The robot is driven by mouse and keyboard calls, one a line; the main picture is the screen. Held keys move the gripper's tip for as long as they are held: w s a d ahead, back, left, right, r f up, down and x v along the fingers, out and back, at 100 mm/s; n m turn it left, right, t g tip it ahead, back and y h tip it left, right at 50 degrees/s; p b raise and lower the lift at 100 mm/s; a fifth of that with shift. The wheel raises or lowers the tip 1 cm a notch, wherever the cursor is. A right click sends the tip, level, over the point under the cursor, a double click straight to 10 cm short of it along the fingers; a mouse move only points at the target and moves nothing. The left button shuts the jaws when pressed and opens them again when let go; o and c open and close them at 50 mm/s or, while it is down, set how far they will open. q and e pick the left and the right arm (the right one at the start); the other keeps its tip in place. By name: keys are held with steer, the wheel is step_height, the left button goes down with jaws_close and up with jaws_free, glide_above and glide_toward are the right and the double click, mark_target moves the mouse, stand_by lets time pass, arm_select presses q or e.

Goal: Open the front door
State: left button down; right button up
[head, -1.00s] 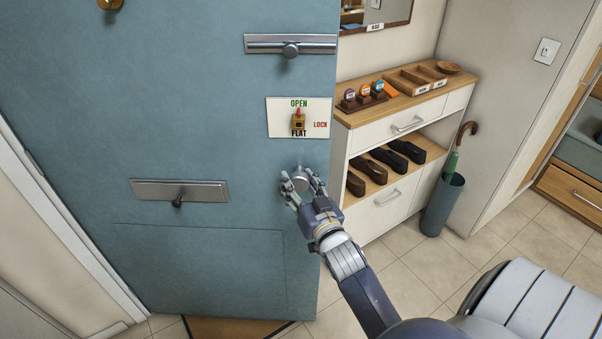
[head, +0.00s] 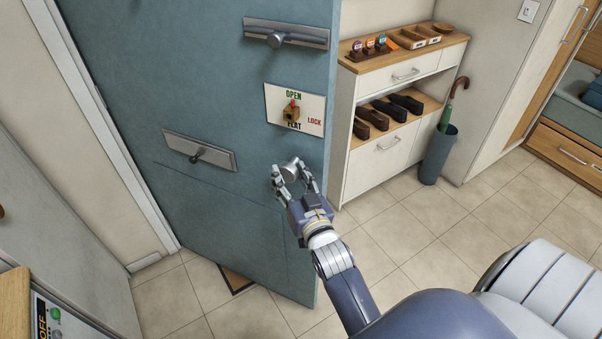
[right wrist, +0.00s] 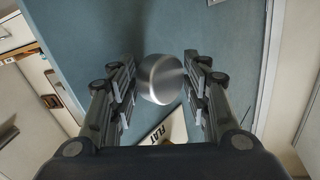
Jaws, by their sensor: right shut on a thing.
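The blue front door (head: 215,225) stands swung out at an angle from its frame on the left. My right gripper (head: 295,178) is shut on the round metal door knob (head: 290,166) near the door's free edge. In the right wrist view the knob (right wrist: 159,79) sits between the fingers. Above it, a white plate (head: 313,106) reads OPEN, LOCK and FLAT. A brass latch (head: 290,112) on the plate has its red tip toward OPEN. Two metal bar fittings, an upper one (head: 310,36) and a lower one (head: 222,157), are on the door. My left gripper is out of view.
A white shoe cabinet (head: 392,160) stands past the door's free edge, with an umbrella stand (head: 438,155) beside it. A brown mat (head: 234,279) shows at the door's foot. Tiled floor (head: 385,215) is open right of the door. A panel marked OFF (head: 42,322) is at lower left.

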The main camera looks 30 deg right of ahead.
steer(key=shift+a+r, duration=0.4)
steer(key=shift+a, duration=0.3)
steer(key=o, duration=1.2)
steer(key=shift+o, duration=1.3)
steer(key=shift+w+a+y, duration=0.1)
steer(key=shift+w+y, duration=0.1)
steer(key=shift+y, duration=0.1)
steer(key=shift+w+a+f, duration=0.1)
steer(key=shift+a+f, duration=0.05)
steer(key=shift+f, duration=0.05)
